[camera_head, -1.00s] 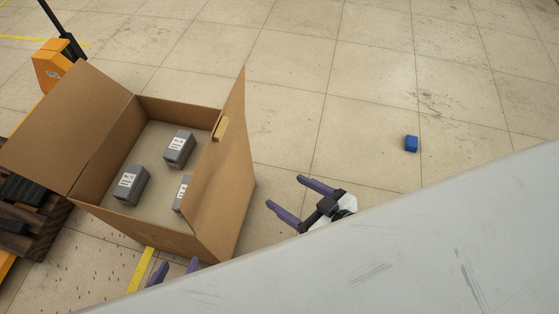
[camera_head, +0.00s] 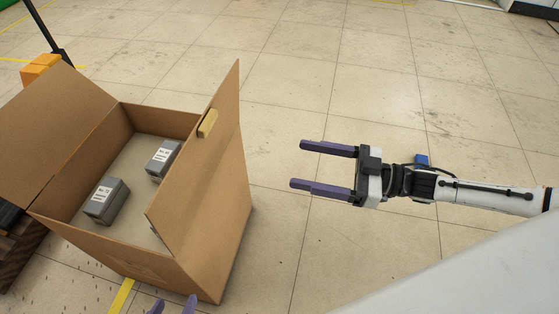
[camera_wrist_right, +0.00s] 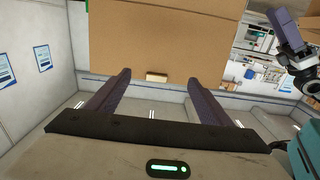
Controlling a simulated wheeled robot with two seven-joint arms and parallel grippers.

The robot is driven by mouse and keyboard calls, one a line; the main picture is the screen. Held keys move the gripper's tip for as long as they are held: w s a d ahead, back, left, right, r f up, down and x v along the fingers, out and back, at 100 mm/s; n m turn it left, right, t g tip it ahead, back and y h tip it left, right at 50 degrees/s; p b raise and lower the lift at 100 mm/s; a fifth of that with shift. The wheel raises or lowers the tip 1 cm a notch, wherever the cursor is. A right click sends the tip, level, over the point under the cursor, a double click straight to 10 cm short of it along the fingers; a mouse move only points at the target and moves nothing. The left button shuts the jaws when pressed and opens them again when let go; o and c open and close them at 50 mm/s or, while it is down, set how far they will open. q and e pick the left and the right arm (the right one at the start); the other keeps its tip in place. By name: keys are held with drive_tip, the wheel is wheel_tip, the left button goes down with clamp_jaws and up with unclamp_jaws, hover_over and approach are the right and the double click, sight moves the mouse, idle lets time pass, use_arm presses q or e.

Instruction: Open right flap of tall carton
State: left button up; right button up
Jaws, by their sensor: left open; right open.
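The tall brown carton (camera_head: 140,262) stands at the left in the head view. Its left flap (camera_head: 58,125) is folded outward. Its right flap (camera_head: 210,165) stands up and leans over the opening, with a tan tab (camera_head: 208,123) near its upper edge. My right gripper (camera_head: 297,166) is open and empty, to the right of the carton and apart from it, fingers pointing at it. In the right wrist view, cardboard (camera_wrist_right: 165,40) with the tab (camera_wrist_right: 157,77) shows beyond the open fingers. Only the fingertips of my left gripper (camera_head: 173,303) show at the bottom edge, spread apart.
Grey labelled boxes (camera_head: 107,201) lie inside the carton. An orange pallet jack (camera_head: 40,68) stands at the back left. The floor right of the carton is clear.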

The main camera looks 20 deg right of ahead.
drive_tip(key=x, duration=0.6)
drive_tip(key=shift+w+a+b, duration=0.2)
drive_tip(key=shift+a+b, duration=0.1)
clamp_jaws()
idle(1.0)
